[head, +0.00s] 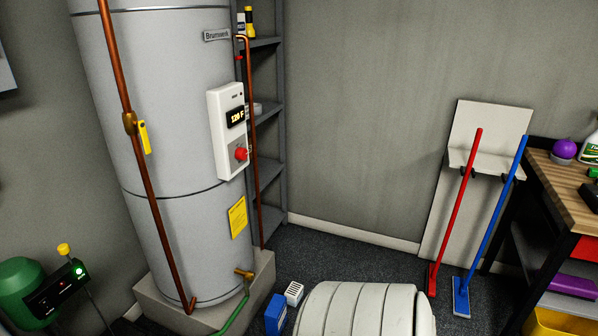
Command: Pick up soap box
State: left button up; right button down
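No box can be read as a soap box for certain. A small blue box (276,315) with a pale marking stands on the dark floor near the bottom edge, in front of the water heater. A smaller white box (294,293) with dark slots or lines sits just behind and right of it. I cannot tell whether either is the soap box. Neither of my grippers is in view.
A tall grey water heater (165,160) with copper pipes stands on a plinth at left. A dark shelf rack (265,120) is behind it. A red broom (456,205) and blue broom (491,220) lean near a wooden-topped workbench (565,175) at right.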

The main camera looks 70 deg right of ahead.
aim_at(275, 316)
jog(key=z, duration=2.05)
jog(key=l+u, duration=0.15)
jog(key=l, duration=1.05)
